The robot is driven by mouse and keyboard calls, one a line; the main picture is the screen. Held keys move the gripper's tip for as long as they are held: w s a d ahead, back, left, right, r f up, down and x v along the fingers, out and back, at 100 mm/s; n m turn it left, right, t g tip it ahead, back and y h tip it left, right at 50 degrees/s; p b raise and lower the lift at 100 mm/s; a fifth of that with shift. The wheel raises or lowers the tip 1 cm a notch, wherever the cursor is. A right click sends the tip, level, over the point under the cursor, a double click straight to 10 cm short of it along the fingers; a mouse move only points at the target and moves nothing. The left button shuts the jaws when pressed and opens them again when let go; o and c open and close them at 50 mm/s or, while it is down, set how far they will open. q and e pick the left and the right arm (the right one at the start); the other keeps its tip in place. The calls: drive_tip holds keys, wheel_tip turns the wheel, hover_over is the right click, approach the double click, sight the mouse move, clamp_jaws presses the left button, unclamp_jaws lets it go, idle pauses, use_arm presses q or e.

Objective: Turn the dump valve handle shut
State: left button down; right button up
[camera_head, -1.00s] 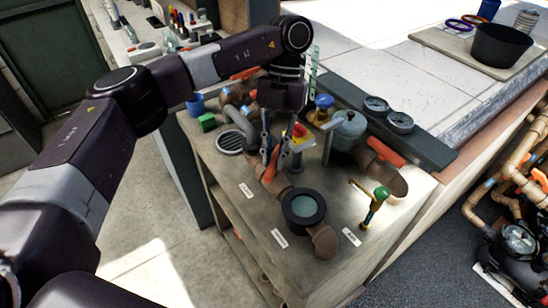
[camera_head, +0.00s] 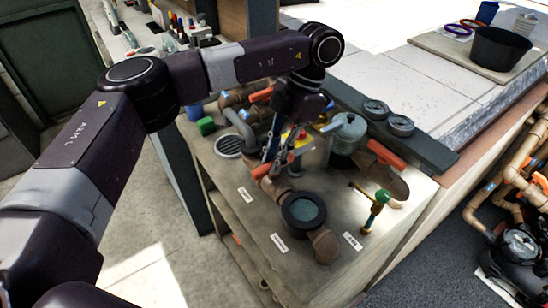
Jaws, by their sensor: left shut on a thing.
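An orange valve handle (camera_head: 262,170) sits on a brown pipe at the middle of the bench, just behind a round dark-rimmed sight glass (camera_head: 303,209). It lies slanted, its right end higher in the picture, across the pipe's line. My left gripper (camera_head: 274,164) reaches down from above and is shut on this handle. The fingers cover part of it. The label cards are too small to read, so I cannot confirm which valve is the dump valve. My right gripper is not in view.
A second orange handle (camera_head: 385,153) is right of a grey-lidded pot (camera_head: 346,130). A brass tap with a green top (camera_head: 381,197) stands at the right. A round grate (camera_head: 229,146) is left of my gripper. Two gauges (camera_head: 388,117) are behind. The bench front is fairly clear.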

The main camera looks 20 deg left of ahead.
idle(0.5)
use_arm(q)
drive_tip(key=c, duration=1.9)
unclamp_jaws()
drive_tip(key=v, duration=1.2)
